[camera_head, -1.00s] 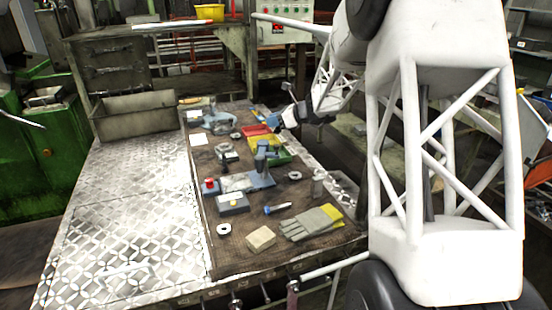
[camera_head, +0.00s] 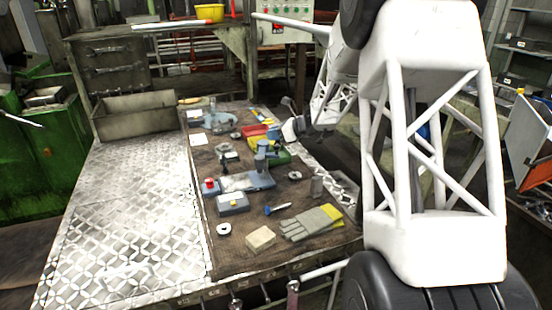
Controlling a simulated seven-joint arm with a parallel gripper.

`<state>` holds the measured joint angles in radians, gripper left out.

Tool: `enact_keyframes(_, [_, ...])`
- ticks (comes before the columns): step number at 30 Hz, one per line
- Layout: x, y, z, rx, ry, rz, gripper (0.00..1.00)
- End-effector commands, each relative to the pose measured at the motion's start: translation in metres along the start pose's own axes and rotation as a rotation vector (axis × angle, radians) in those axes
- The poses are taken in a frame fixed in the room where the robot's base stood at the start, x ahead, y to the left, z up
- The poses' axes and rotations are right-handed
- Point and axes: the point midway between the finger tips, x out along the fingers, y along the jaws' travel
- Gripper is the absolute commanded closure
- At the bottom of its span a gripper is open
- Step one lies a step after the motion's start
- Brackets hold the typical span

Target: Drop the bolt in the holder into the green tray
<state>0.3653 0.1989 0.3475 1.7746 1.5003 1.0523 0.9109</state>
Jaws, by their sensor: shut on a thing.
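The green tray (camera_head: 283,157) lies on the brown mat, partly hidden behind a blue-grey bench device with an upright post (camera_head: 262,160). My gripper (camera_head: 289,104) is small and far off, beyond the right edge of the mat, to the right of the red tray and above the green tray in the picture. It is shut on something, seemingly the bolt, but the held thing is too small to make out. I cannot pick out a bolt standing in a holder.
A red tray (camera_head: 256,130) lies behind the green one. Grey-yellow gloves (camera_head: 312,223), a beige block (camera_head: 260,238), a blue-headed piece (camera_head: 277,209) and a red-button box (camera_head: 210,187) lie nearer. The metal plate (camera_head: 130,215) at left is clear.

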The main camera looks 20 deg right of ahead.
Motion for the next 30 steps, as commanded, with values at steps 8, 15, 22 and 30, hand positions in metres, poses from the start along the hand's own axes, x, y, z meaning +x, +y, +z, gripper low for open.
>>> enact_keyframes(8, [0.0030,-0.0001,-0.0073,-0.001,0.000,0.000,1.00])
enact_keyframes(15, [0.0031,-0.0001,-0.0074,-0.001,0.000,0.000,1.00])
enact_keyframes(22, [0.0031,-0.0001,-0.0075,-0.001,0.000,0.000,0.54])
enact_keyframes(30, [0.0030,-0.0001,-0.0073,0.000,0.000,0.000,0.54])
